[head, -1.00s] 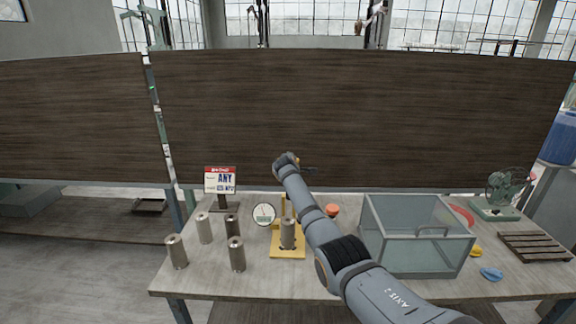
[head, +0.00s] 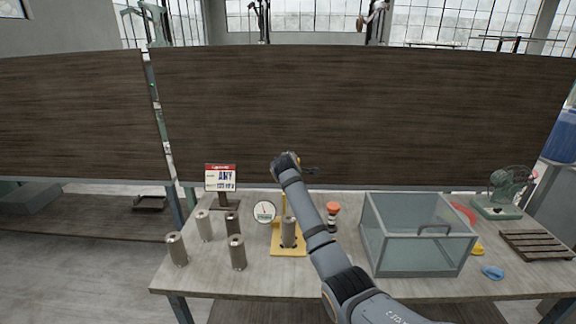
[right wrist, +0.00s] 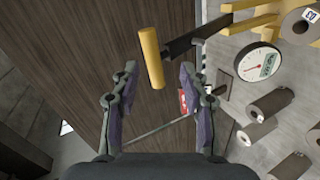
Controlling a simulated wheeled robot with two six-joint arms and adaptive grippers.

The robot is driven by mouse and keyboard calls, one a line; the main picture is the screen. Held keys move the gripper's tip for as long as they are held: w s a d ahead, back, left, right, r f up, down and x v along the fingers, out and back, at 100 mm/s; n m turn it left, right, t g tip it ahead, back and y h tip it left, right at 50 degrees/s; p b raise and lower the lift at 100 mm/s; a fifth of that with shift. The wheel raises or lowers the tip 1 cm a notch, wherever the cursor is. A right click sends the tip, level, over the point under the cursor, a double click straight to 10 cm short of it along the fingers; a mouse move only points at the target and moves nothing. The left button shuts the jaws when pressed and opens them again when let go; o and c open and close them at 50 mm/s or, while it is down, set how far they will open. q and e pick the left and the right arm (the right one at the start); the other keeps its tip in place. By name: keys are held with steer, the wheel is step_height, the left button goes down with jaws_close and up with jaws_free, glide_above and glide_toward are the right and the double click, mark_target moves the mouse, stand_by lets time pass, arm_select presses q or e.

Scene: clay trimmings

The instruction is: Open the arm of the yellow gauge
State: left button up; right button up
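The yellow gauge (head: 287,251) stands on the table with a metal cylinder (head: 288,233) in it and a round white dial (head: 264,211) at its left. In the right wrist view, a yellow handle (right wrist: 151,57) sits at the end of a dark bar (right wrist: 200,37) that runs to the gauge's yellow frame. My right gripper (right wrist: 152,75) is open, its fingers apart on either side of the handle's lower end. I cannot tell whether they touch it. In the head view my right arm covers part of the gauge, and its gripper (head: 308,170) is small and unclear. My left gripper is out of view.
Several metal cylinders (head: 177,250) stand left of the gauge, near a sign (head: 220,178). An orange-topped object (head: 332,208) stands right of the gauge. A glass box (head: 420,257), a green fan (head: 504,188) and a slatted rack (head: 536,245) are further right.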

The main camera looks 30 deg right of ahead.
steer(key=v, duration=0.6)
steer(key=shift+w, duration=0.1)
